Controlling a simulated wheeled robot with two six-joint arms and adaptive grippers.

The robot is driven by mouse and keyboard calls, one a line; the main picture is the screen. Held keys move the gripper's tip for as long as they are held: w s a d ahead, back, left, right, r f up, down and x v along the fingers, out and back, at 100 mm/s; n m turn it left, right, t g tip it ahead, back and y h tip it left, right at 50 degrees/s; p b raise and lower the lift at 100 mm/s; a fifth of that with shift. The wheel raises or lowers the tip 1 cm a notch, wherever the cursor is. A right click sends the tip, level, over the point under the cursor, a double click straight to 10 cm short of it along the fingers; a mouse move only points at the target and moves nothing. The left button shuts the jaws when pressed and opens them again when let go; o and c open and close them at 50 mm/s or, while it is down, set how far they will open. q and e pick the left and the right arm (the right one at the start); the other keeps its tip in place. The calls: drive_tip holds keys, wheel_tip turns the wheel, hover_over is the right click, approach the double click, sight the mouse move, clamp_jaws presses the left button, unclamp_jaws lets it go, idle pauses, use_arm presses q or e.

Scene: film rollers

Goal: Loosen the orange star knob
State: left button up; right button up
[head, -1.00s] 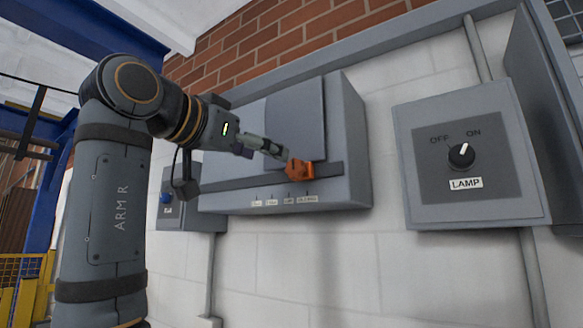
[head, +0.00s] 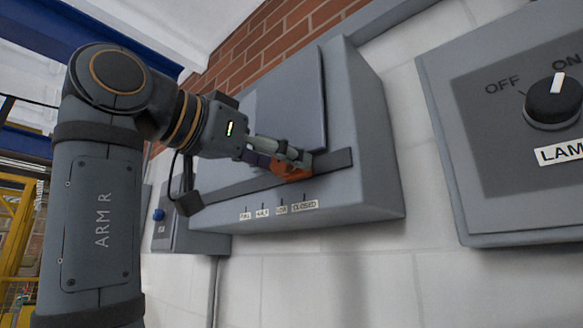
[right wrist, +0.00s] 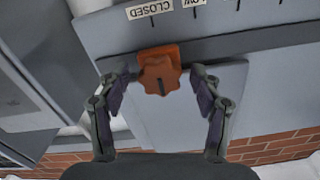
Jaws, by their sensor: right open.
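The orange star knob (head: 291,171) sits on an orange block on the dark rail of a grey wall box, at the right end near the CLOSED label. In the right wrist view the star knob (right wrist: 160,77) faces me, upper middle between the finger lines. My right gripper (head: 300,161) is open, its fingers at the knob in the head view and partly covering it. In the right wrist view the right gripper (right wrist: 158,82) has one finger on each side of the knob, with a gap on both sides. My left gripper is not in view.
The grey wall box (head: 360,200) carries a flat grey plate (head: 290,100) above the rail and several labels below it. A lamp switch box (head: 470,130) is on the wall at the right. A small box with a blue button (head: 158,215) is at the lower left.

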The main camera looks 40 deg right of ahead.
drive_tip(key=shift+a+r, duration=0.1)
drive_tip(key=shift+a, duration=0.35)
drive_tip(key=shift+c, duration=1.2)
drive_tip(key=c, duration=0.9)
